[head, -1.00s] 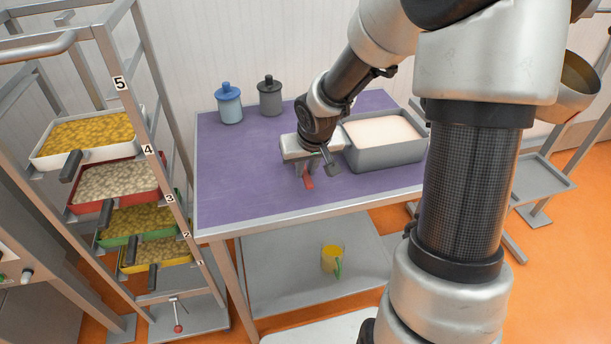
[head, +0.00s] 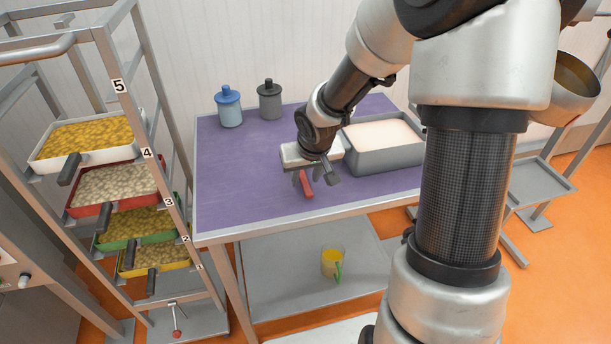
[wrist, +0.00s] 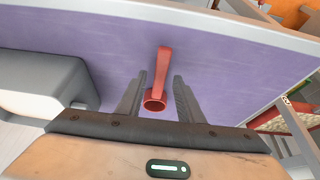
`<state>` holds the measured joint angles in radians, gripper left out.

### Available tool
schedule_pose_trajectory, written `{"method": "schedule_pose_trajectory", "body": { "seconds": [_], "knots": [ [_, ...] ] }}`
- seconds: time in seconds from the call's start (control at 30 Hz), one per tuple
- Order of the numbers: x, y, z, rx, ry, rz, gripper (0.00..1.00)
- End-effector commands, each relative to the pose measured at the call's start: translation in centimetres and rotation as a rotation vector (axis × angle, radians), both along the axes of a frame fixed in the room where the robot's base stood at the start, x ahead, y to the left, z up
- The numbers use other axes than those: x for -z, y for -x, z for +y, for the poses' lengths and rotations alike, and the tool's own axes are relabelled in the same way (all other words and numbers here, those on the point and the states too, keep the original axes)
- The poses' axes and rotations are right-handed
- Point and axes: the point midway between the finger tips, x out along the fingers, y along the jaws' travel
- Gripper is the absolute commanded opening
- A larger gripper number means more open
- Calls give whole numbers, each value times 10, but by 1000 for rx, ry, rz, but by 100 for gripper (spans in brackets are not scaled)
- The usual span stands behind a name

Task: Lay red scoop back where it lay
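The red scoop (head: 306,185) appears to lie on the purple table top (head: 245,185), near its front edge. In the wrist view the scoop (wrist: 164,62) shows its round open end towards my gripper and its handle pointing away. My gripper (head: 314,178) is close over it, with a finger on either side. In the wrist view the fingers of my gripper (wrist: 160,77) stand apart, with a visible gap between each finger and the scoop. Whether the scoop fully touches the table is hard to tell.
A grey bin with pale contents (head: 385,160) stands just right of my gripper. Blue (head: 229,108) and grey (head: 270,101) lidded jars stand at the back. A rack with several food trays (head: 115,185) is on the left. The table's left part is clear.

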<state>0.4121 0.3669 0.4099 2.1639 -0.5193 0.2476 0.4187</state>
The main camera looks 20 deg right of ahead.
Motion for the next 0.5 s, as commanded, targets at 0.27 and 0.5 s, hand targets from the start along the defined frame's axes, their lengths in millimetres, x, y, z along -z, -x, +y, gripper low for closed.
{"method": "schedule_pose_trajectory", "body": {
  "seconds": [0.27, 0.5],
  "knots": [
    [-58, 22, -1, 3, 3, -3, 34],
    [-96, 41, -1, 3, 1, -1, 34]
  ]
}}
